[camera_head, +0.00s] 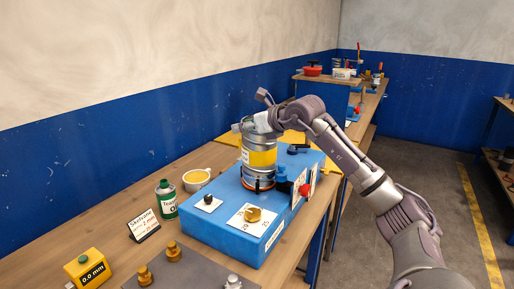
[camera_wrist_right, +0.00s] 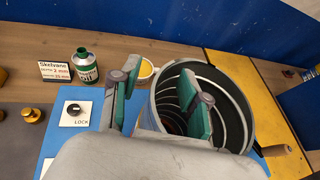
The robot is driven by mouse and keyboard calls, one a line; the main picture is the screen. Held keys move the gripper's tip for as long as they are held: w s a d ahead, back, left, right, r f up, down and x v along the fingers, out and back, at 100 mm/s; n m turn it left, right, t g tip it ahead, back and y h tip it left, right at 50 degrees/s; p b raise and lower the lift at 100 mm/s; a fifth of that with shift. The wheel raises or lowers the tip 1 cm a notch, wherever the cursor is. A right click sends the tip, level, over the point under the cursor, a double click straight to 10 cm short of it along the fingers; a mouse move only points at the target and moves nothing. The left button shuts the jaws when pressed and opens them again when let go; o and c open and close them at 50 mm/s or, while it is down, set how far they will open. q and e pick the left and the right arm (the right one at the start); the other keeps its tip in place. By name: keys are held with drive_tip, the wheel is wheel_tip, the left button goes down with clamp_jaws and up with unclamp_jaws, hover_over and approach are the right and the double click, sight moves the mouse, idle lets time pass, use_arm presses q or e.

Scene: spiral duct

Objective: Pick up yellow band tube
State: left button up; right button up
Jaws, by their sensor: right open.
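The yellow band tube (camera_head: 262,158) is a metal cylinder with a yellow band, standing upright on the blue fixture (camera_head: 225,230). My right gripper (camera_head: 251,126) is at the tube's top rim. In the right wrist view the tube's open mouth (camera_wrist_right: 236,110) shows spiral ridges inside. There my right gripper (camera_wrist_right: 160,95) is open, one finger over the mouth and the other outside the near wall, so the wall appears between them. I cannot tell whether either finger touches it. My left gripper is not in view.
A green-and-white can (camera_head: 166,200), a cup of yellow stuff (camera_head: 197,180) and a small sign (camera_head: 143,225) stand left of the fixture. A yellow gauge block (camera_head: 86,268) is at the front left. The fixture carries knobs and a red button (camera_head: 305,190).

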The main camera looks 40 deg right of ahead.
drive_tip(key=shift+s, duration=0.1)
drive_tip(key=shift+c, duration=0.6)
clamp_jaws()
drive_tip(key=shift+r, duration=0.15)
